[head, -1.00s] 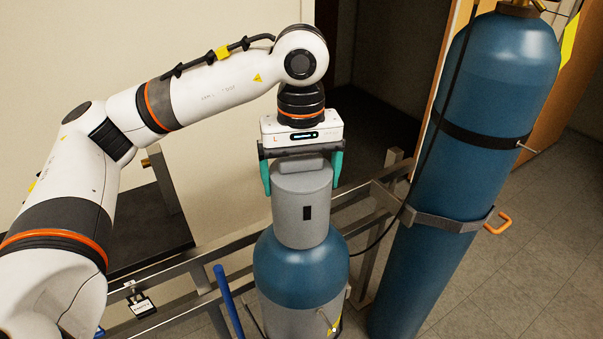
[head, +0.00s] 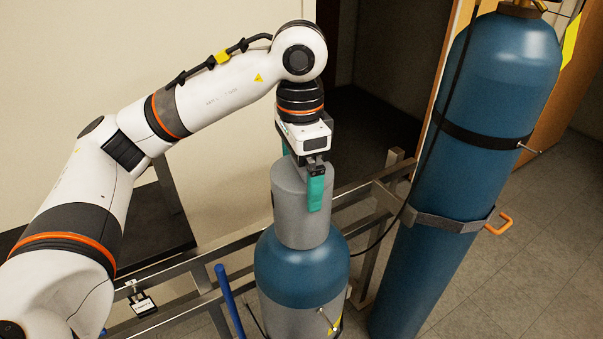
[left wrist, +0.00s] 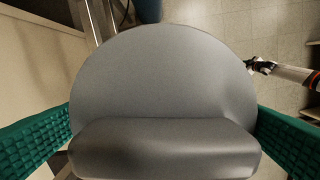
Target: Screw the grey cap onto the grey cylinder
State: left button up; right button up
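The grey cap (head: 287,185) is a wide smooth cup sitting upright on top of the grey cylinder (head: 284,322), which has a blue shoulder. My left gripper (head: 301,172) is above the cap and shut on its sides. One teal finger lies on the near side; the other is mostly hidden behind. In the left wrist view the cap's round top (left wrist: 165,75) and raised bar fill the space between the teal fingers (left wrist: 165,150). The joint under the cap's lower rim shows no clear gap. My right gripper is not in the head view; an arm that looks like mine shows small in the left wrist view, its fingers unclear.
A tall blue cylinder (head: 478,150) is strapped at the right, with an orange handle (head: 499,222) beside it. A metal rail frame (head: 205,280) runs behind and left of the grey cylinder. A blue bar (head: 228,300) stands close on its left. Tiled floor is open at lower right.

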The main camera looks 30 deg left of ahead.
pick_arm(q)
jog(key=n, duration=0.4)
jog(key=shift+d+f+n, duration=0.1)
jog(key=shift+f+n, duration=0.1)
jog(key=shift+n, duration=0.1)
jog(key=n, duration=0.4)
jog(key=shift+s, duration=0.1)
jog(key=n, duration=0.5)
jog(key=shift+d, duration=0.1)
jog(key=n, duration=0.9)
jog(key=shift+n, duration=0.4)
jog(key=n, duration=0.4)
jog(key=shift+f, duration=0.1)
jog(key=n, duration=0.9)
